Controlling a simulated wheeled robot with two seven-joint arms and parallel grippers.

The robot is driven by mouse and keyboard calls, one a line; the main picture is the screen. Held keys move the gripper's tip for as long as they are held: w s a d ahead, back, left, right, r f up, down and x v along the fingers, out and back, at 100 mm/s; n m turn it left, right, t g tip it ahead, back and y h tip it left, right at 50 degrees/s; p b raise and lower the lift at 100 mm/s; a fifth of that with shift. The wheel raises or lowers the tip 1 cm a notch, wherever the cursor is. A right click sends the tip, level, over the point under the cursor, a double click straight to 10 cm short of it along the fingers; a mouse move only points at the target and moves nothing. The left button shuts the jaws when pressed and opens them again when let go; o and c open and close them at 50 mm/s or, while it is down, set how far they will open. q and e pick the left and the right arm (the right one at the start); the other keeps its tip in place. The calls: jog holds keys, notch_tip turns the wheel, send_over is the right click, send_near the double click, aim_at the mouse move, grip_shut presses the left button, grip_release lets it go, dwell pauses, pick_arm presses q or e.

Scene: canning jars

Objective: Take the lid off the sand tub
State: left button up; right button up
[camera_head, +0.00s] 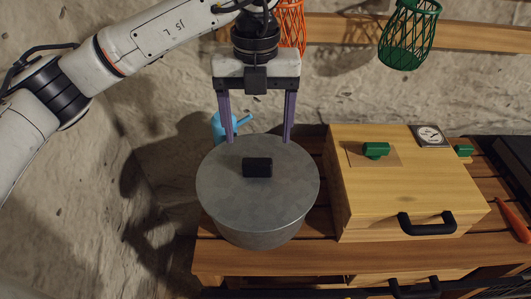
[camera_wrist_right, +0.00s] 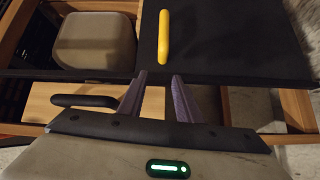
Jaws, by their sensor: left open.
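The sand tub (camera_head: 260,239) is a round grey metal tub standing upright on the left part of the wooden bench in the head view. Its flat grey lid (camera_head: 222,196) sits on top, with a black block handle (camera_head: 257,167) in the middle. My left gripper (camera_head: 258,140) is open and empty, pointing down with its two purple fingers apart, and appears over the far edge of the lid, behind the handle. Its height above the lid is hard to tell. My right gripper (camera_wrist_right: 159,75) shows in the right wrist view with its fingers apart and nothing between them.
A wooden box (camera_head: 390,180) with a black handle stands right of the tub. A blue watering can (camera_head: 222,124) is partly hidden behind the tub. A green basket (camera_head: 408,33) hangs on the wall. A yellow handle (camera_wrist_right: 164,38) lies beyond my right fingers.

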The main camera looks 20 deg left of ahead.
aim_at(257, 160)
pick_arm(q)
jog(key=shift+w+f, duration=0.45)
jog(key=shift+f, duration=0.35)
jog(key=f, duration=0.1)
jog(key=s+f+b, duration=0.1)
jog(key=shift+f, duration=0.4)
jog(key=shift+w+f+b, duration=0.1)
jog(key=shift+f+b, duration=0.25)
jog(key=shift+w+f, duration=0.1)
jog(key=shift+f, duration=0.15)
jog(key=f+b, duration=0.2)
jog(key=f, duration=0.1)
jog(key=f+b, duration=0.1)
jog(key=shift+a+f, duration=0.25)
jog(key=shift+f, duration=0.15)
jog(key=c, duration=1.3)
pick_arm(e)
jog(key=f, duration=0.5)
jog(key=shift+s, duration=0.3)
